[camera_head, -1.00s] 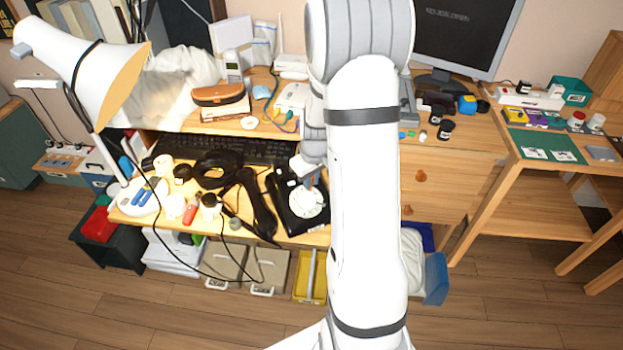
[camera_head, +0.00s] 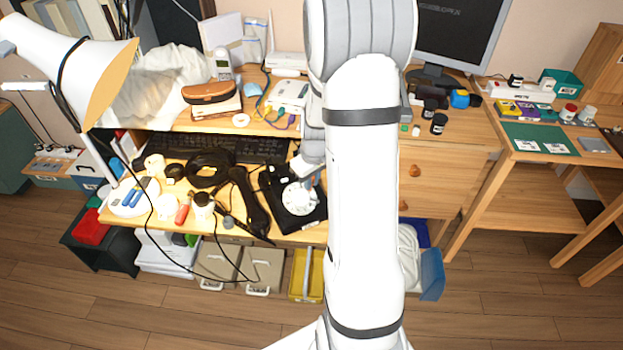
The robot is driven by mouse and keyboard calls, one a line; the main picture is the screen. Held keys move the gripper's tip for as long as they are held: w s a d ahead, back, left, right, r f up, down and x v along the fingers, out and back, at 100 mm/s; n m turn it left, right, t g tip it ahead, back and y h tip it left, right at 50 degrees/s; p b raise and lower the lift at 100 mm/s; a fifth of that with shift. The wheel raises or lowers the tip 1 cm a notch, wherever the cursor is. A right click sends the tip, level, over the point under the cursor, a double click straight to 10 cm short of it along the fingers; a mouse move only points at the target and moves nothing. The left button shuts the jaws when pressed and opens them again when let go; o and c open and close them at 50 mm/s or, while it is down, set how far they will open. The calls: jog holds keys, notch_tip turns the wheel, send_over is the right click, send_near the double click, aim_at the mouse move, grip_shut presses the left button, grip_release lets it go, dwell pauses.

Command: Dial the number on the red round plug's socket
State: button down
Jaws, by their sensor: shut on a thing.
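A black phone (camera_head: 279,180) with a white round dial (camera_head: 299,198) sits on the desk, left of my upright white arm. My gripper (camera_head: 309,182) is down at the upper right of the dial, its tips small and partly hidden by my own wrist. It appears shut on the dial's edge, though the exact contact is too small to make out. A white socket strip (camera_head: 522,92) is on the right table, and another socket unit (camera_head: 57,157) is at the far left. I cannot make out a red round plug or any socket number.
A black hair-dryer-like object (camera_head: 254,204) lies close left of the phone. A white lamp (camera_head: 75,60) leans over the left desk, its cord hanging in front. A keyboard (camera_head: 215,147) lies behind the phone. A monitor (camera_head: 455,40) stands on the back right. The wooden floor (camera_head: 500,305) is clear at right.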

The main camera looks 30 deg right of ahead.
jog(key=shift+s+f, duration=0.1)
jog(key=shift+s+d+f+b, duration=0.1)
jog(key=shift+s+f+b, duration=0.1)
jog(key=shift+s+b, duration=0.25)
jog(key=shift+s+f, duration=0.1)
jog(key=shift+s, duration=0.05)
jog(key=shift+s+f+b, duration=0.15)
jog(key=shift+s+b, duration=0.2)
jog(key=shift+s+r+p, duration=0.35)
jog(key=shift+r+p, duration=0.2)
jog(key=shift+r, duration=0.45)
